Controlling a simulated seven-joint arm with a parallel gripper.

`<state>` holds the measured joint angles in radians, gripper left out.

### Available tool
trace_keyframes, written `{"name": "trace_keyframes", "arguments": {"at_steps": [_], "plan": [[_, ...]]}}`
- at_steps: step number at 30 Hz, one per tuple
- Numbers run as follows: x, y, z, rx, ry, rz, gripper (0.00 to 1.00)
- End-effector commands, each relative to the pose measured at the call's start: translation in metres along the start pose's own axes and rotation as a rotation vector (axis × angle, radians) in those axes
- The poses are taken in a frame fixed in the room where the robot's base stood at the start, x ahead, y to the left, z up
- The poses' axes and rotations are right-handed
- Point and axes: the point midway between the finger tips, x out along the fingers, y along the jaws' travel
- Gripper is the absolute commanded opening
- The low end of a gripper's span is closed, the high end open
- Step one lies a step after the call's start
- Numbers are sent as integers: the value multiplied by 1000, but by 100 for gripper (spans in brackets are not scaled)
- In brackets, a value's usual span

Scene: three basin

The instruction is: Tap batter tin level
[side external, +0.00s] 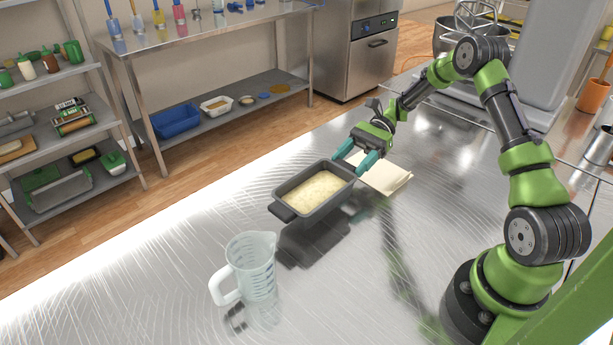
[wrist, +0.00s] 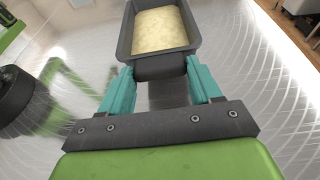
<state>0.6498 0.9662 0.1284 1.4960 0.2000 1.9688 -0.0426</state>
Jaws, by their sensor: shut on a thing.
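The batter tin (side external: 284,203) is a dark grey loaf tin with an end handle and pale yellow batter (side external: 317,187) in it. My gripper (side external: 357,161) is shut on the tin's far handle. In the wrist view the teal fingers of my gripper (wrist: 161,84) clasp the dark handle from both sides, and the tin (wrist: 124,42) extends ahead of them. The tin appears raised above the steel table (side external: 180,260), with a dark reflection beneath it. I cannot tell the exact gap. The batter surface looks fairly even. The handle part between the fingers is partly hidden.
A clear measuring jug (side external: 252,265) stands in front of the tin. A folded cream cloth (side external: 386,176) lies right beside my gripper. A mixer with a steel bowl (side external: 456,42) stands at the back right. The table's left front is clear.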

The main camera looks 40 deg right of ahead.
Motion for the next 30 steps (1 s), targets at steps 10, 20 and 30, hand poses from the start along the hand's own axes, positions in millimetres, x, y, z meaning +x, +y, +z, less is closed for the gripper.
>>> {"name": "trace_keyframes", "arguments": {"at_steps": [10,20,30], "plan": [[10,0,-30,0,0,0,2],[4,0,-16,-2,1,-2,2],[0,0,0,0,-2,-1,2]]}}
